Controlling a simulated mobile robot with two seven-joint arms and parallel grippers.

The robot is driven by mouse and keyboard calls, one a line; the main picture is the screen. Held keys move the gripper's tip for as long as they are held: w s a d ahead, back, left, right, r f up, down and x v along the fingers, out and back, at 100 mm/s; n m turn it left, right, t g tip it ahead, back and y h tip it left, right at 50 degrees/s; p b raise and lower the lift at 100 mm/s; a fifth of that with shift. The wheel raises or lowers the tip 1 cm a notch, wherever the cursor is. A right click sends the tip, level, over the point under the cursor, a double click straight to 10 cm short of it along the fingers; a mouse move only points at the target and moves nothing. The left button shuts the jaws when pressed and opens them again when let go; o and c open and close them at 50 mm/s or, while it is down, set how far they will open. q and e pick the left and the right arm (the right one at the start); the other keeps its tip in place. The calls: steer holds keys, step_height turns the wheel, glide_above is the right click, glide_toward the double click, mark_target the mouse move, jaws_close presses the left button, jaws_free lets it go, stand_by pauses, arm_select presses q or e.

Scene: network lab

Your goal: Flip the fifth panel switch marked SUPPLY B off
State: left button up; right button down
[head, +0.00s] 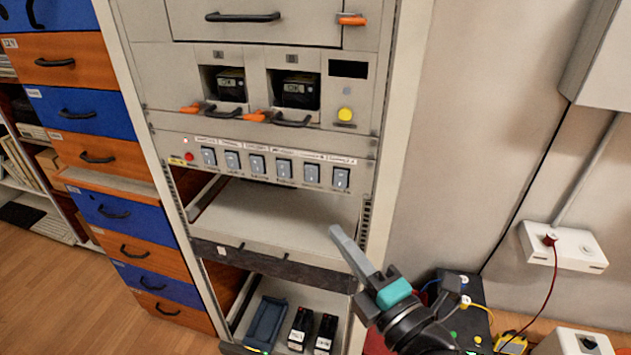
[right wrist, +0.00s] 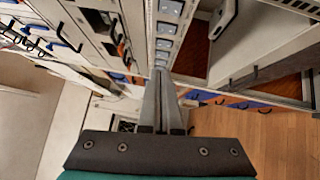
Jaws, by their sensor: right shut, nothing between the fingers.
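A grey panel (head: 268,163) on the rack carries a row of several white rocker switches under small labels too blurred to read for certain. The fifth switch from the left (head: 311,173) sits just left of the last switch (head: 340,178). I cannot tell which way it is set. My right gripper (head: 336,232) is shut and empty, below the right end of the row and apart from the panel. The right wrist view shows its closed fingers (right wrist: 160,85) pointing toward the row of switches (right wrist: 166,30). My left gripper is not in view.
Below the panel is a grey pull-out shelf (head: 275,215) with a dark front edge. Above it are two bays with orange-latched handles and a yellow button (head: 345,114). Blue and orange drawers (head: 85,108) stand at left. A white socket box (head: 563,246) is on the right wall.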

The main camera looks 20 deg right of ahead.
stand_by(0.3)
steer(key=p, duration=0.2)
glide_toward(306, 171)
steer(key=w+a, duration=0.2)
steer(key=a, duration=0.1)
steer(key=shift+w+d+r, duration=0.1)
steer(key=shift+w+d, duration=0.2)
steer(key=shift+w, duration=0.3)
steer(key=shift+w+d+r, duration=0.1)
steer(key=shift+w+d, duration=0.25)
steer(key=shift+w, duration=0.3)
steer(key=shift+w+d+r, duration=0.1)
steer(key=shift+w+d, duration=0.2)
steer(key=shift+w, duration=0.3)
